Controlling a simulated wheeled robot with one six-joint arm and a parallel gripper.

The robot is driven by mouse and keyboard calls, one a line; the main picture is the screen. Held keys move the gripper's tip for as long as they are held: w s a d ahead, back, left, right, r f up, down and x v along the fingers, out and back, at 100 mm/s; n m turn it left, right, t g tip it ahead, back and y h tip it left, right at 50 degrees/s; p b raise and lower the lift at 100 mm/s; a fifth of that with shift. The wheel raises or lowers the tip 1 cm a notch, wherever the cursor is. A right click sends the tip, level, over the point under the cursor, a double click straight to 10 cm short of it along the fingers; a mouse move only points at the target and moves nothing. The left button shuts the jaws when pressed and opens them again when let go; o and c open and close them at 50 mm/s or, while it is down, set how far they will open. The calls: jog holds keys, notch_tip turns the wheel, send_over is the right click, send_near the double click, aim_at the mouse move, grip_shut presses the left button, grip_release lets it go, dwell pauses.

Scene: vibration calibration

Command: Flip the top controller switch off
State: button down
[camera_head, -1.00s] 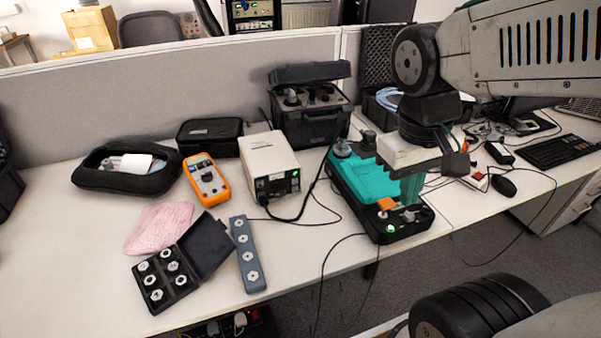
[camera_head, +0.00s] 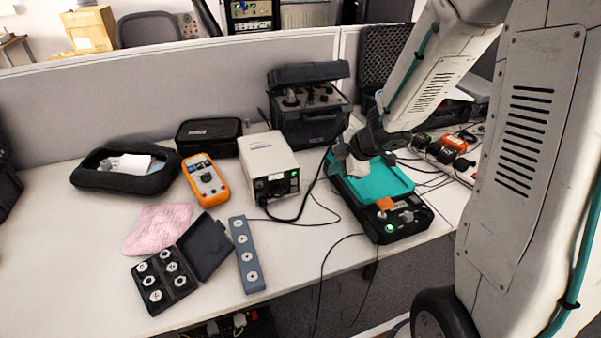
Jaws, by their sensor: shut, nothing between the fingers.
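A teal and black device (camera_head: 390,183) lies lengthwise on the desk. Its near-end panel has an orange block (camera_head: 385,204), a lit green round button (camera_head: 389,228) and small dark controls (camera_head: 408,216). A white box (camera_head: 268,157) with a dark front panel (camera_head: 278,186) and a small green light stands to its left. I cannot tell which part is the top controller switch, nor its position. My gripper (camera_head: 354,168) is small in view, pointing down at the teal device's far left end, and appears shut and empty. I cannot tell whether it touches the device; it hides part of that end.
An orange multimeter (camera_head: 205,180), a grey strip with several studs (camera_head: 246,256), an open black case (camera_head: 166,281) and a pink cloth (camera_head: 158,228) lie to the left. Black cables cross the desk's front edge.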

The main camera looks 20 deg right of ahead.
aim_at(294, 173)
jog(key=a, duration=0.1)
jog(key=a+y, duration=0.1)
jog(key=a+r+n+y, duration=0.1)
jog(key=shift+s, duration=0.4)
jog(key=w+a+f, duration=0.4)
jog(key=w+f, duration=0.3)
jog(key=w, duration=0.2)
jog(key=shift+f, duration=0.15)
